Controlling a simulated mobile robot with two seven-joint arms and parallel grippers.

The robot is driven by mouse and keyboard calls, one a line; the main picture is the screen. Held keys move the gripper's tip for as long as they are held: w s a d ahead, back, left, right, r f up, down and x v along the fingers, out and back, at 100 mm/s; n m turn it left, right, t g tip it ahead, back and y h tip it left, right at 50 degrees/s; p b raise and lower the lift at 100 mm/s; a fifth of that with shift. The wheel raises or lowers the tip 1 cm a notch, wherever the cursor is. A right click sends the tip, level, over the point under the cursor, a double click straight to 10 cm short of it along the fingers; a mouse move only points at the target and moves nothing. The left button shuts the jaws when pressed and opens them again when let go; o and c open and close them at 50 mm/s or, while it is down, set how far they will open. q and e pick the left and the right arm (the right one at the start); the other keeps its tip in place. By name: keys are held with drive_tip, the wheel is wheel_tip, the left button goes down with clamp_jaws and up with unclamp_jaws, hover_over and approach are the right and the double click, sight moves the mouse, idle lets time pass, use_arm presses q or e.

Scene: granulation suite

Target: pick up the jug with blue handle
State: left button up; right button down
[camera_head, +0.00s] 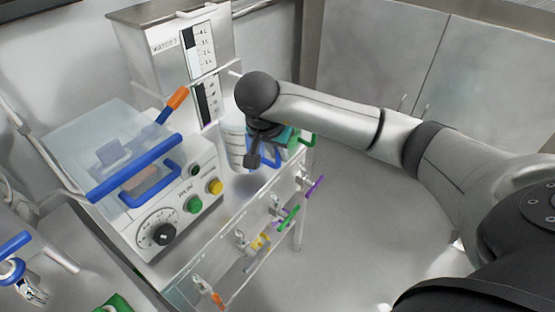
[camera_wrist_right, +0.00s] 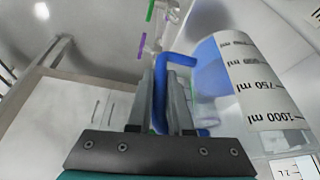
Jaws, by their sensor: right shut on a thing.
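The jug (camera_head: 233,142) is a clear measuring jug standing at the back of the bench, to the right of the white machine. In the right wrist view the jug (camera_wrist_right: 262,95) shows black millilitre marks and a blue handle (camera_wrist_right: 181,60). My right gripper (camera_head: 262,150) is beside the jug, on its right. In the right wrist view the right gripper (camera_wrist_right: 168,88) has its fingers on either side of the blue handle, shut on it. The gripper hides most of the handle in the head view. My left gripper is not in view.
A white machine (camera_head: 190,235) with a dial and a blue-handled clear lid stands to the left. A steel tank (camera_head: 165,60) with level gauges is behind. Small valves with coloured levers (camera_head: 289,215) line the bench front. Open floor (camera_head: 370,215) lies right.

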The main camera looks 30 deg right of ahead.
wheel_tip(320, 180, up, 16)
drive_tip(key=p, duration=0.3)
drive_tip(key=shift+f, duration=0.1)
idle(0.4)
